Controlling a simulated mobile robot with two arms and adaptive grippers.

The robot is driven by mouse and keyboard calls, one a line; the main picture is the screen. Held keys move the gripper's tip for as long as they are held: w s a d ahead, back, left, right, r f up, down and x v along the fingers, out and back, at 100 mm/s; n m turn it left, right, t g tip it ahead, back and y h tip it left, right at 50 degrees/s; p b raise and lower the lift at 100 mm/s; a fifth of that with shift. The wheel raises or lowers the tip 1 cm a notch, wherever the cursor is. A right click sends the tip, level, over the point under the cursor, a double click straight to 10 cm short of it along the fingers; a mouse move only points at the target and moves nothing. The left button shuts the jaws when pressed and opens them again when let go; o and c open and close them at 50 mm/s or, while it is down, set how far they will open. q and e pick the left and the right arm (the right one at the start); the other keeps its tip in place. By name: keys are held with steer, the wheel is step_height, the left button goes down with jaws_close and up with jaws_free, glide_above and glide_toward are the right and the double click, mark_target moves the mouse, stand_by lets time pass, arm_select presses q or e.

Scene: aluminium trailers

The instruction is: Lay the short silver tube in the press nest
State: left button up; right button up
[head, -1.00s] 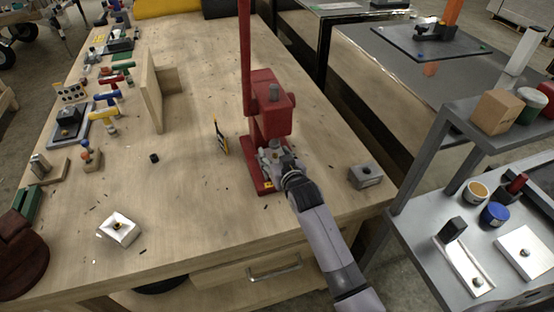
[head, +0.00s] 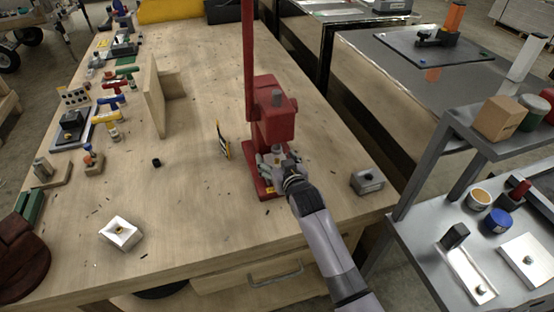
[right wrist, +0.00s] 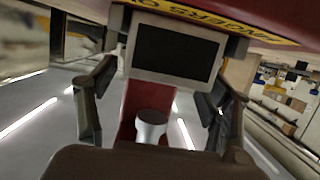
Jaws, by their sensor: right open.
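The red press (head: 274,120) stands on the wooden bench. My right gripper (head: 275,160) is at its front, between the press head and the red base (head: 252,184). In the right wrist view the gripper (right wrist: 155,105) is open, with one finger on each side. A grey block with a dark face (right wrist: 176,50), apparently the press nest, lies beyond the fingers. A short silver cylinder (right wrist: 152,126) shows between the fingers, apart from both; I cannot tell whether it is the tube or the press ram. In the head view the gripper hides the nest. My left gripper is not in view.
A grey block (head: 367,181) sits right of the press and a yellow-edged card (head: 222,141) stands left of it. A white block (head: 120,233) and a small black cylinder (head: 156,162) lie further left. A grey shelf unit (head: 420,205) stands close on the right.

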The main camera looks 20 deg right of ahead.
steer(key=shift+s, duration=0.1)
steer(key=a+v, duration=0.1)
steer(key=v, duration=1.1)
steer(key=s+d+f+g, duration=0.1)
steer(key=s+f+g, duration=0.25)
steer(key=s, duration=0.55)
steer(key=s+d+f+n+g, duration=0.1)
steer(key=s+d+f+g, duration=0.2)
steer(key=s, duration=0.7)
steer(key=s+f+g, duration=0.4)
steer(key=s+g, duration=0.1)
steer(key=s, duration=0.4)
step_height(320, 180, down, 26)
steer(key=s+d+f+g, duration=0.2)
steer(key=s+d+f, duration=0.1)
steer(key=s+f, duration=1.4)
steer(key=shift+s+n+h+b, duration=0.35)
steer(key=shift+n+h+b, duration=0.05)
steer(key=shift+b, duration=0.05)
